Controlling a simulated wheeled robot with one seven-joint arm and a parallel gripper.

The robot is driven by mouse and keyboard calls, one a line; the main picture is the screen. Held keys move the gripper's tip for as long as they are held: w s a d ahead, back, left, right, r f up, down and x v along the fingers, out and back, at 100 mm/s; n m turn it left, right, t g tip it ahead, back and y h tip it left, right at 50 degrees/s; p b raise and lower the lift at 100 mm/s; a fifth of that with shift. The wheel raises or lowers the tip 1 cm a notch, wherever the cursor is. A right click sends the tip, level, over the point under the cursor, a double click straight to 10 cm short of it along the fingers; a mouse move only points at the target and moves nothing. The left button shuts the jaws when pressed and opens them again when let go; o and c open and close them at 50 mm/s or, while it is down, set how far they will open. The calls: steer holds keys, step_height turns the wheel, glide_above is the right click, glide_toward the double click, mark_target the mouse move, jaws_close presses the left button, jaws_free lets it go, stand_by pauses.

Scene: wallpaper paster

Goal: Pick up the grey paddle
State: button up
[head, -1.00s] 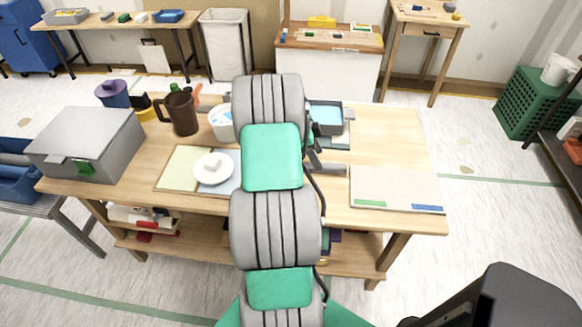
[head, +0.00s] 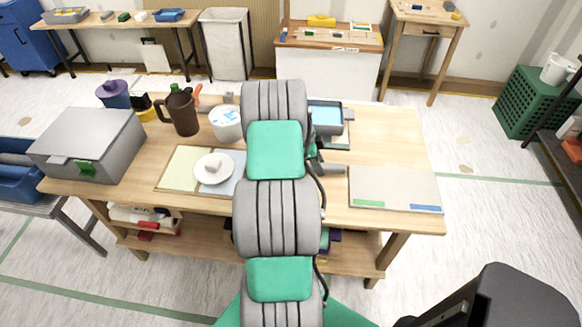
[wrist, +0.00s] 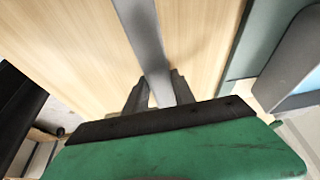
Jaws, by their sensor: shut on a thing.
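The grey paddle (wrist: 147,40) shows in the wrist view as a long flat grey bar over the wooden tabletop. It runs from the top edge down between the two dark fingers of my gripper (wrist: 158,88). My gripper is shut on it. The paddle's far end lies outside the wrist view, and I cannot tell its height above the table. In the head view my arm hides the gripper. A short grey bar (head: 333,170) shows just right of my arm there; I cannot tell whether it is part of the paddle.
A tray with blue contents (head: 326,117) stands right of my arm; it also shows in the wrist view (wrist: 300,62). Left are a white tub (head: 226,124), a brown jug (head: 183,113), a white dish (head: 214,168) and a grey box (head: 88,142). A pale board (head: 394,188) lies right.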

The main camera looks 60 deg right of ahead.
jaws_close()
steer(key=shift+r, duration=0.25)
step_height(320, 180, up, 2)
steer(key=shift+d+r+b, duration=0.1)
steer(key=shift+b, duration=0.5)
steer(key=w+d+r+p, duration=0.7)
steer(key=w+r+p, duration=0.3)
steer(key=w+p, duration=0.2)
steer(key=shift+r+p, duration=0.2)
steer(key=shift+p, duration=0.3)
